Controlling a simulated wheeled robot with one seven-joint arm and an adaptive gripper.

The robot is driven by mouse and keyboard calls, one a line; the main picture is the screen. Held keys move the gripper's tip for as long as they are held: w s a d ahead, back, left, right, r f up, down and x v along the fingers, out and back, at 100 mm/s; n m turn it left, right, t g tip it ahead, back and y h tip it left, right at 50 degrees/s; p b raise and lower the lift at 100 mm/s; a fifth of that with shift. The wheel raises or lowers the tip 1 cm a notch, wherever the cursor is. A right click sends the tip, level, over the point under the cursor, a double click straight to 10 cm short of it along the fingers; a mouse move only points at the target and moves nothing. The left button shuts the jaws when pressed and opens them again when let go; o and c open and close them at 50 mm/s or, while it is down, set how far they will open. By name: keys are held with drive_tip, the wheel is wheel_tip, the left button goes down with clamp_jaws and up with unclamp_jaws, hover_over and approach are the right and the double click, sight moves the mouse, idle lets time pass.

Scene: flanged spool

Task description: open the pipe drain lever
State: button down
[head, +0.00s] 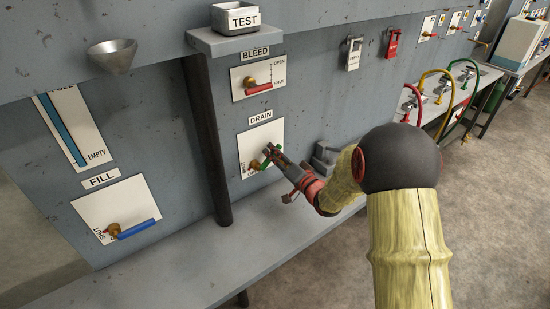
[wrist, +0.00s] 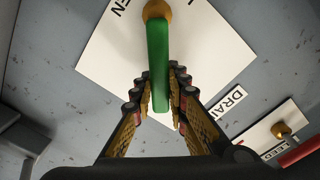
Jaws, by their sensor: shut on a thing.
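The drain lever is a green handle on a brass valve, mounted on a white plate (head: 246,141) under the DRAIN label (head: 261,116) in the head view. My gripper (head: 268,152) reaches it from the lower right and covers much of it there. In the wrist view the green lever (wrist: 158,60) runs down from its brass pivot (wrist: 157,9) to between the fingers. My gripper (wrist: 160,95) is shut on the lever's free end, one finger on each side. The lever's exact angle against the plate's OPEN and SHUT marks is hard to tell.
The red bleed lever (head: 259,88) is above and the blue fill lever (head: 136,229) is at lower left. A dark vertical pipe (head: 209,140) stands just left of the drain plate. A grey ledge (head: 200,262) runs below. A grey block (head: 325,158) sits right of my gripper.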

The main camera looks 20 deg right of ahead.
drive_tip(key=n, duration=0.1)
drive_tip(key=a+r+n+b, duration=0.1)
drive_tip(key=n, duration=0.1)
drive_tip(key=a+n+b, duration=0.1)
drive_tip(key=shift+s+a+r+n, duration=0.2)
drive_tip(key=shift+s+r+n, duration=0.1)
drive_tip(key=shift+s, duration=0.1)
drive_tip(key=shift+s+a+r+n+b, duration=0.1)
drive_tip(key=shift+s+a+n+b, duration=0.05)
drive_tip(key=shift+a+n+b, duration=0.6)
drive_tip(key=shift+s+a+r+n+b, duration=0.1)
drive_tip(key=shift+s+a+n+b, duration=0.3)
drive_tip(key=shift+n, duration=0.6)
drive_tip(key=shift+w+a+r+n+b, duration=0.1)
drive_tip(key=shift+a+n+b, duration=0.25)
drive_tip(key=shift+n+b, duration=0.45)
drive_tip(key=c, duration=1.7)
unclamp_jaws()
drive_tip(key=shift+r, duration=0.15)
drive_tip(key=v, duration=1.2)
